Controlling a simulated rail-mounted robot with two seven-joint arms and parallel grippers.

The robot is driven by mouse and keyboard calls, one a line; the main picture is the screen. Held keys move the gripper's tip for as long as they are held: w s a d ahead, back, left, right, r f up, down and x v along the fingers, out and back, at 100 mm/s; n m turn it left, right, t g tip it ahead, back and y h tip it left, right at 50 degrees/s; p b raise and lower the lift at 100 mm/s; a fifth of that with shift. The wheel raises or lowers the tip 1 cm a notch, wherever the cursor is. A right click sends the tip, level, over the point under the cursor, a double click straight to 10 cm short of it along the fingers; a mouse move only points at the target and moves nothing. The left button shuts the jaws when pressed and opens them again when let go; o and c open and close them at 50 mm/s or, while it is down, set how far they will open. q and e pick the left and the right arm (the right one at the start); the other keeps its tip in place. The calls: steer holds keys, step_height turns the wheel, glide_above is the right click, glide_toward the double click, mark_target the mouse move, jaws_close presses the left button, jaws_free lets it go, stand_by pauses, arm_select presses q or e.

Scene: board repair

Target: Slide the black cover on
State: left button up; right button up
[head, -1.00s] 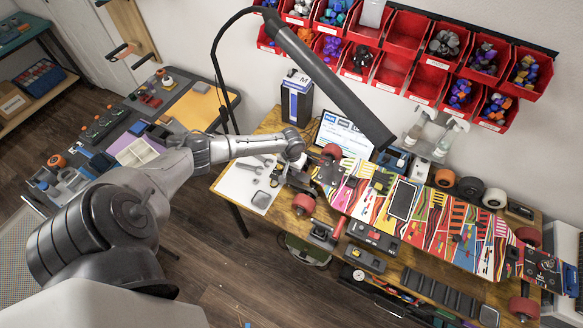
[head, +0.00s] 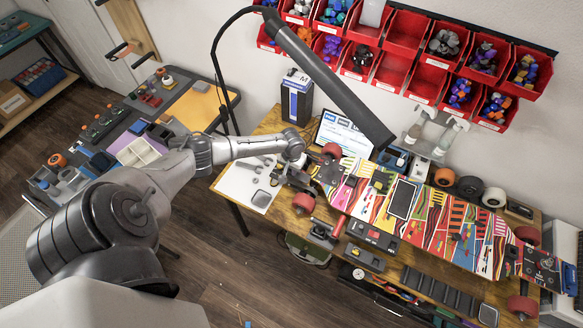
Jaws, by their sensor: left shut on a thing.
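The skateboard (head: 459,239) lies upside down across the bench, with red wheels up and a colourful pattern on its underside. A flat black rectangular piece with a pale rim (head: 403,199) lies on the middle of the board; I cannot tell whether it is the black cover. My left gripper (head: 284,178) is at the board's left end, beside the red wheels. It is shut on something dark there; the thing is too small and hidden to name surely. My right gripper is not in view.
Black boxes (head: 372,236) lie at the bench's front edge. A white mat with wrenches (head: 247,183) is left of the gripper. A black lamp (head: 335,80) hangs over the bench. Loose wheels (head: 469,187) stand behind the board, and red bins (head: 409,35) hang on the wall.

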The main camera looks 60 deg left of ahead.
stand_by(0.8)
arm_select(q)
steer(key=shift+f, duration=0.2)
steer(key=shift+f+b, duration=0.4)
steer(key=shift+f, duration=0.4)
stand_by(0.6)
steer(key=shift+p, duration=0.5)
stand_by(0.4)
steer(key=shift+f, duration=0.15)
steer(key=shift+f+b, duration=0.65)
steer(key=shift+f, duration=0.1)
